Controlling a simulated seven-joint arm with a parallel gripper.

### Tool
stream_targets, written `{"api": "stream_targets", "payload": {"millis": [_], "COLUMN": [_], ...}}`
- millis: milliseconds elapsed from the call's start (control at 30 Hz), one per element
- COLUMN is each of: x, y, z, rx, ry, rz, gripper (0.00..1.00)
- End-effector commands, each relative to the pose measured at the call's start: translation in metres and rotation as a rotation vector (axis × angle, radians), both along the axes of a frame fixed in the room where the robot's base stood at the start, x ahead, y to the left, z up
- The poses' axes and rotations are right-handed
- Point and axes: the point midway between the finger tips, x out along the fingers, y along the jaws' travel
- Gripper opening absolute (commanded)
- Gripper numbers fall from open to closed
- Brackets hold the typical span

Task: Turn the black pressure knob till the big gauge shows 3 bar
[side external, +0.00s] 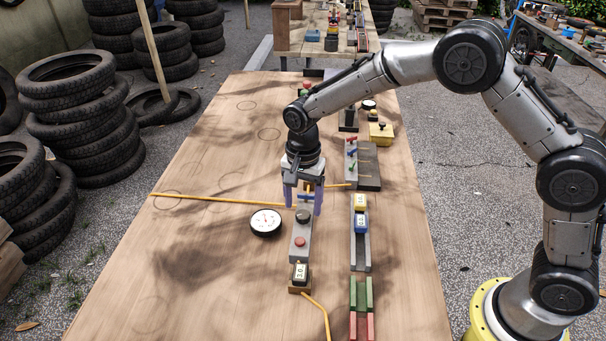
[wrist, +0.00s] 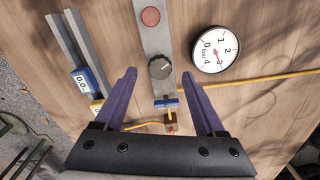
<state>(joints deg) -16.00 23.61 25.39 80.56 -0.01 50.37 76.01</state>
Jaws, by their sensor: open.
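The black pressure knob (side external: 303,216) sits on a grey panel (side external: 299,254). It also shows in the wrist view (wrist: 160,66), with a light pointer mark on top. The big round white gauge (side external: 265,222) lies on the table left of the panel. In the wrist view the gauge (wrist: 215,49) has numbers 0 to 4 and "bar"; a small red needle seems to point near 3, but its exact reading is too small to tell. My gripper (side external: 302,208) is open, pointing down above the knob. Its purple fingers (wrist: 159,74) stand on either side of the knob, apart from it.
The panel also bears a red button (side external: 300,242) and a small display block (side external: 300,272). A yellow hose (side external: 215,200) crosses the table. Right of the panel stand a rail with yellow and blue blocks (side external: 361,223) and a green-red channel (side external: 361,300).

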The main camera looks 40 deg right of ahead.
Motion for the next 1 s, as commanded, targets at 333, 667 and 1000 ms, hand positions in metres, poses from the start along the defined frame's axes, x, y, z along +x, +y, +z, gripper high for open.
{"api": "stream_targets", "payload": {"millis": [333, 667, 1000], "x": [0.001, 0.000, 0.000], "y": [0.000, 0.000, -0.001], "z": [0.076, 0.110, 0.111], "rx": [0.002, 0.000, 0.000], "ry": [-0.005, -0.002, 0.000], "rz": [0.000, 0.000, -0.002], "gripper": [0.72, 0.72, 0.72]}}
